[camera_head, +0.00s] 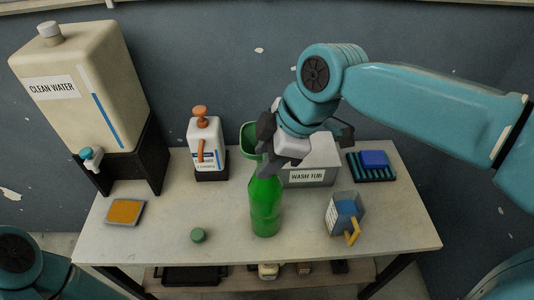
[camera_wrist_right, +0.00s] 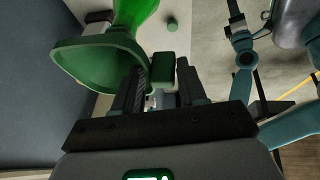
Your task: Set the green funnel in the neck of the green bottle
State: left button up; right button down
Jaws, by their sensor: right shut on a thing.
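The green bottle (camera_head: 265,207) stands upright near the middle of the table, uncapped. The green funnel (camera_head: 248,138) is above it, its wide mouth showing just left of my right gripper (camera_head: 266,158). My right gripper is shut on the funnel's small side tab (camera_wrist_right: 163,68). In the right wrist view the funnel's rim (camera_wrist_right: 98,62) shows large and tilted, with bright green (camera_wrist_right: 135,12) beyond it. My gripper hides the funnel's spout and the top of the neck, so I cannot tell whether they touch. My left gripper is out of view.
A green cap (camera_head: 198,235) lies left of the bottle. A grey caddy (camera_head: 345,213) stands right, a sponge (camera_head: 125,212) left, and the clean water tank (camera_head: 85,85) at the back left.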

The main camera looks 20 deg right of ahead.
jog(key=shift+f, duration=0.3)
jog(key=c, duration=0.5)
grip_release()
jog(key=shift+c, duration=0.2)
jog(key=p+v, duration=0.1)
jog(key=v, duration=1.5)
jog(key=shift+r, duration=0.2)
jog(key=shift+s+d, duration=0.1)
jog(key=shift+d, duration=0.05)
